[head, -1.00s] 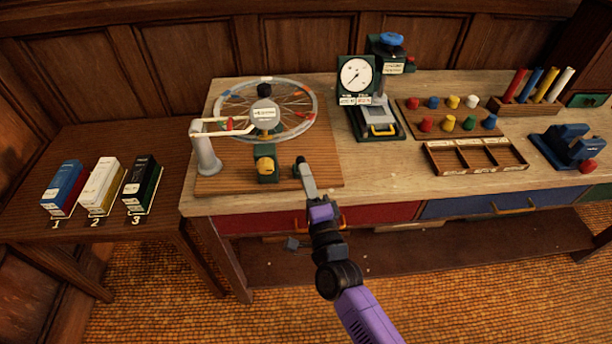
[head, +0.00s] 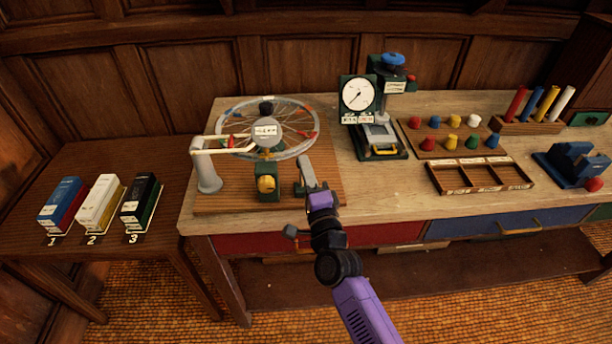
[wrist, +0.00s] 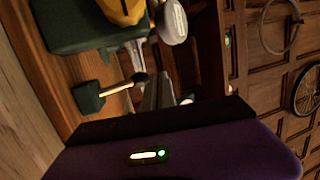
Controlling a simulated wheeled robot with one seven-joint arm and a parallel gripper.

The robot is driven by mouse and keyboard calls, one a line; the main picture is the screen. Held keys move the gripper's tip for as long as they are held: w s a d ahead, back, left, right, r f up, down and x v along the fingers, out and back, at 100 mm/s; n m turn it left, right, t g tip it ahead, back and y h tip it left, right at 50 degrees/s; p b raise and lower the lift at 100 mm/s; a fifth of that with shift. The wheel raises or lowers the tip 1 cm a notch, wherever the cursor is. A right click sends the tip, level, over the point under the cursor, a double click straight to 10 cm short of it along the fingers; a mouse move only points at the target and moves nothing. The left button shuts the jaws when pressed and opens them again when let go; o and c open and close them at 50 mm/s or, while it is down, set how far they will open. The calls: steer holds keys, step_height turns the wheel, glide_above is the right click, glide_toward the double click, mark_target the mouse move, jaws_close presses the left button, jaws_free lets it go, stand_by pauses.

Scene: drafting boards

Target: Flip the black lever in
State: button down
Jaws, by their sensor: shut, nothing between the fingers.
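The black lever shows in the wrist view as a pale rod with a black knob (wrist: 140,77), rising from a dark green block (wrist: 88,97). My gripper (wrist: 162,92) is shut and empty, its grey fingers close beside the knob. I cannot tell whether they touch it. In the head view my gripper (head: 307,168) is over the right part of the wooden baseboard (head: 225,205). The lever's dark block (head: 299,190) shows at its left, and the knob is hidden or too small to make out there.
A green block with a yellow dome (head: 266,184) stands just left of my gripper. Behind it is a spoked wheel (head: 312,118) with a grey post (head: 207,175) at its left. A dial gauge (head: 358,95) stands to the right. Bare bench top (head: 385,190) lies right of the baseboard.

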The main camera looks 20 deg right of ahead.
steer(key=shift+w+d, duration=0.15)
steer(key=shift+w, duration=0.35)
steer(key=shift+w, duration=0.1)
steer(key=shift+r, duration=0.15)
